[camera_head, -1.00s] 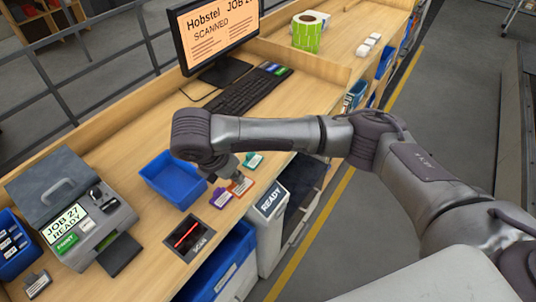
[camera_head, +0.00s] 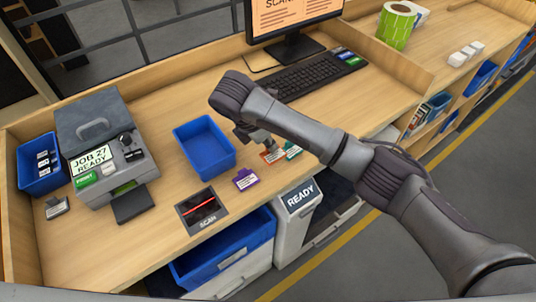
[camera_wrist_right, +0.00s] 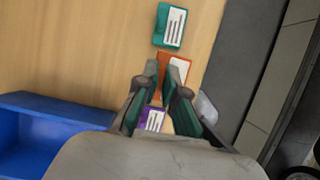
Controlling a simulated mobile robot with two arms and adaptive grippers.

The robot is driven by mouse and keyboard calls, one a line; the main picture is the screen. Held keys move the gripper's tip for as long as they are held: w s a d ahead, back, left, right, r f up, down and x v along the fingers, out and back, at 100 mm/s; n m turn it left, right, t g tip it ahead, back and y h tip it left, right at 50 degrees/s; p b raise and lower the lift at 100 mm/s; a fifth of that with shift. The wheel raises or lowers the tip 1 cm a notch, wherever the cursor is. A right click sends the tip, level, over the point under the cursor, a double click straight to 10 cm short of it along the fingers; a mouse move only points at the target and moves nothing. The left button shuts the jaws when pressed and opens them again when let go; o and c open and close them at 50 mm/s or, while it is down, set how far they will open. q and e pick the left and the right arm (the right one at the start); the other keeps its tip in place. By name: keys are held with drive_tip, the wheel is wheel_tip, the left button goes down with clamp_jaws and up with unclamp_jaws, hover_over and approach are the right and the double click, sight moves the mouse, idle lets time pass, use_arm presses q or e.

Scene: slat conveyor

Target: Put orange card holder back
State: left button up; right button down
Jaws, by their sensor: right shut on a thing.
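The orange card holder (camera_head: 272,156) stands near the front edge of the wooden desk, between the purple card holder (camera_head: 246,180) and the teal card holder (camera_head: 293,151). My right gripper (camera_head: 262,143) is down at the orange holder. In the right wrist view, its fingers (camera_wrist_right: 164,85) are shut on the orange card holder (camera_wrist_right: 178,68). The fingers and palm hide part of it. The teal holder (camera_wrist_right: 170,25) shows beyond the fingers and the purple one (camera_wrist_right: 154,121) shows between them. I cannot tell whether the orange holder touches the desk. My left gripper is not in view.
A blue empty bin (camera_head: 205,147) stands left of the gripper. The scan plate (camera_head: 202,210) is at the front edge, with the READY unit (camera_head: 300,199) below. A printer (camera_head: 104,148), keyboard (camera_head: 305,78) and monitor stand farther off.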

sight(266, 150)
drive_tip(key=shift+w+a+f, duration=0.2)
drive_tip(key=shift+w+f, duration=0.05)
drive_tip(key=shift+w, duration=0.05)
wheel_tip(266, 150, down, 3)
drive_tip(key=shift+f+p, duration=0.1)
drive_tip(key=shift+p, duration=0.65)
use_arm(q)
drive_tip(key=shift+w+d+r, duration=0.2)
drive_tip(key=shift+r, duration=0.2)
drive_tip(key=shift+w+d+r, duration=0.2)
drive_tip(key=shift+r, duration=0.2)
use_arm(e)
drive_tip(key=shift+f, duration=0.25)
drive_tip(key=shift+f, duration=0.15)
drive_tip(key=c, duration=1.3)
unclamp_jaws()
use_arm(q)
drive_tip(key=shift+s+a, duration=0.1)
